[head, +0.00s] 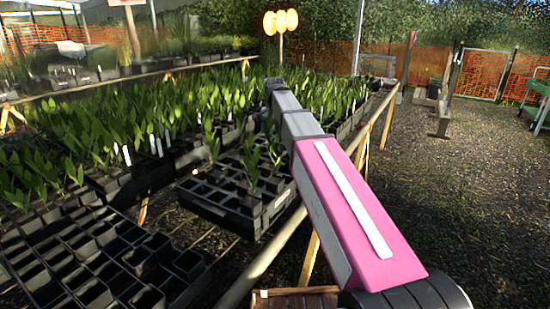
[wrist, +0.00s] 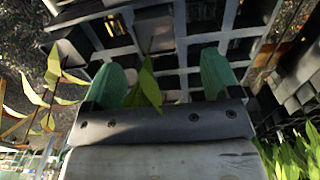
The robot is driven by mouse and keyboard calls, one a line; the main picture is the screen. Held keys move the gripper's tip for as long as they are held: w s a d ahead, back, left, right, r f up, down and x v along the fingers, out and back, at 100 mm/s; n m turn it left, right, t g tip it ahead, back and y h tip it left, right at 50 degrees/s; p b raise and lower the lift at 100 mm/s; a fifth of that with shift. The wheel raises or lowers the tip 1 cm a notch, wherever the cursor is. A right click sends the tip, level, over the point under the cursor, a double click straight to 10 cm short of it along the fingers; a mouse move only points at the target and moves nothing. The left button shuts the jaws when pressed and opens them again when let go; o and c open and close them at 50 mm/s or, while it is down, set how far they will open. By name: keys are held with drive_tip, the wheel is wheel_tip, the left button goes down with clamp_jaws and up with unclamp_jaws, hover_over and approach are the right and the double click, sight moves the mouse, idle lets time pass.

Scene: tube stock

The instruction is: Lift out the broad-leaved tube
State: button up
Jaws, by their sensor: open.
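My gripper (wrist: 163,78) is open in the wrist view, with its two green fingers apart. A plant with pointed green leaves (wrist: 148,84) shows between the fingers, and I cannot tell whether it touches them. Another plant with yellow-green leaves (wrist: 48,95) stands left of the gripper. My arm covers part of the tray's right side and hides the fingers there. I cannot tell which plant is the broad-leaved one.
Dense leafy seedlings (head: 100,130) fill the trays behind and left. Mostly empty black trays (head: 75,255) lie at the front left. A wooden rail (head: 262,262) runs along the bench's right edge. Open gravel (head: 470,200) lies to the right.

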sight(276, 146)
drive_tip(key=f, duration=0.7)
drive_tip(key=shift+s+d+f, duration=0.2)
drive_tip(key=c, duration=1.1)
